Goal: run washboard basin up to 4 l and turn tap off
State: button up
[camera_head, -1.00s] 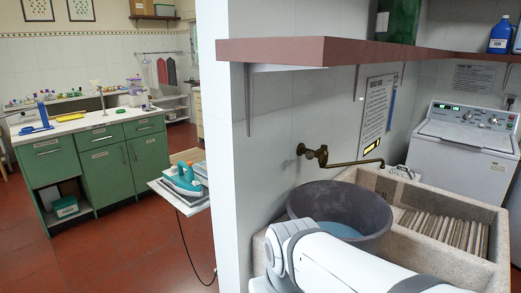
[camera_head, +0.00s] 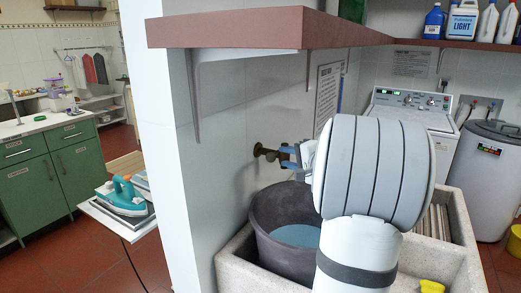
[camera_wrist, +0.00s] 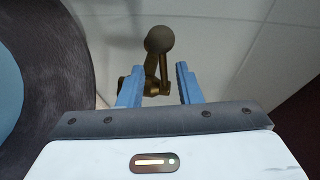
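The dark grey basin (camera_head: 270,232) stands in the stone sink (camera_head: 240,258) with blue water (camera_head: 296,235) in it; its level mark cannot be read. It also shows in the wrist view (camera_wrist: 58,75) at the left. The brass tap (camera_head: 262,152) sticks out of the tiled wall above the basin. In the wrist view the tap's round knob and stem (camera_wrist: 159,42) show just beyond and between my fingertips. My gripper (camera_wrist: 158,82) is open, with blue fingers apart on either side of the brass. My arm hides the spout, so I cannot tell whether water runs.
A red-brown shelf (camera_head: 270,32) overhangs the wall above my arm. A washing machine (camera_head: 412,108) and a white drum appliance (camera_head: 485,160) stand behind the sink. The ribbed washboard (camera_head: 434,221) is partly hidden by my arm. A wall end stands left of the basin.

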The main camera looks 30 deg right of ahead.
jog(key=x, duration=0.2)
jog(key=p+x, duration=0.1)
jog(key=x, duration=0.2)
jog(key=d+x, duration=0.1)
jog(key=x, duration=0.2)
jog(key=shift+w+d+r+p, duration=0.1)
jog(key=shift+w+r+p, duration=0.1)
jog(key=shift+r+p, duration=0.1)
jog(key=shift+c, duration=0.3)
grip_shut()
